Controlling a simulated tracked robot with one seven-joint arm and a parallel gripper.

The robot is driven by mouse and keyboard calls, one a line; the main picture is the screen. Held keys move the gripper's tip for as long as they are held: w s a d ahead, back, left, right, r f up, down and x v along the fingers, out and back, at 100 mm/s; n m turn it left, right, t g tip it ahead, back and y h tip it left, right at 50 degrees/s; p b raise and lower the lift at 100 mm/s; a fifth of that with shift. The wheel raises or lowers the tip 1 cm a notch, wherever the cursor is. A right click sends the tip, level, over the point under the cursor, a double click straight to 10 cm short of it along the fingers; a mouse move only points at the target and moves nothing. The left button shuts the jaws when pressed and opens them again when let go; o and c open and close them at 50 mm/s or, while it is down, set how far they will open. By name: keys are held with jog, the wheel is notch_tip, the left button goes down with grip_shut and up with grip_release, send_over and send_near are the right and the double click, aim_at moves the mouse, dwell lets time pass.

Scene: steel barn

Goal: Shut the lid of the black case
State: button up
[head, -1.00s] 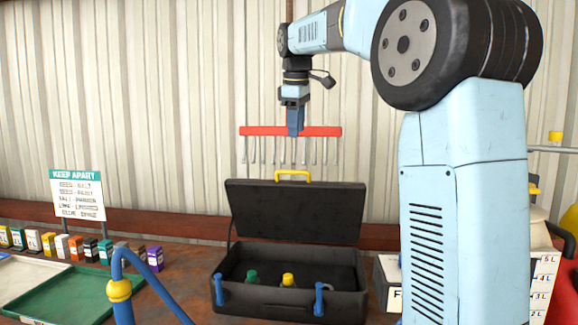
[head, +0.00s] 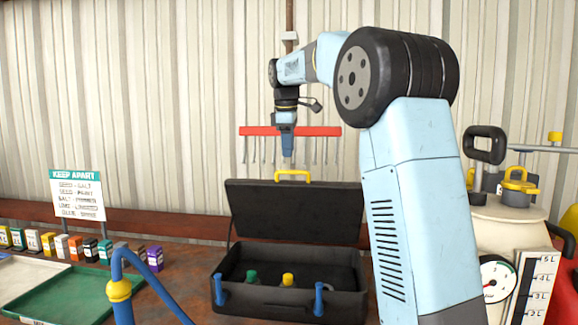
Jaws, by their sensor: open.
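The black case (head: 262,299) stands on the bench with its lid (head: 295,213) raised, leaning back. A yellow handle (head: 293,174) sits on the lid's top edge, and two blue latches (head: 319,299) are on the front. A green-topped item (head: 252,276) and a yellow-topped item (head: 288,280) show inside; the case's right end is partly hidden by my arm. My gripper (head: 287,158) is open and empty, pointing down, and appears just above the yellow handle. I cannot tell whether it touches the handle.
A red tool rack (head: 258,131) hangs on the wall behind my gripper. A green tray (head: 65,298), a row of small boxes (head: 155,259) and a sign (head: 78,195) are left. A blue pipe (head: 122,270) rises in front. A cream tank (head: 510,232) with a gauge stands right.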

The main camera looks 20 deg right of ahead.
aim_at(288, 171)
jog(key=shift+x, duration=3.1)
jog(key=shift+c, duration=0.2)
grip_shut()
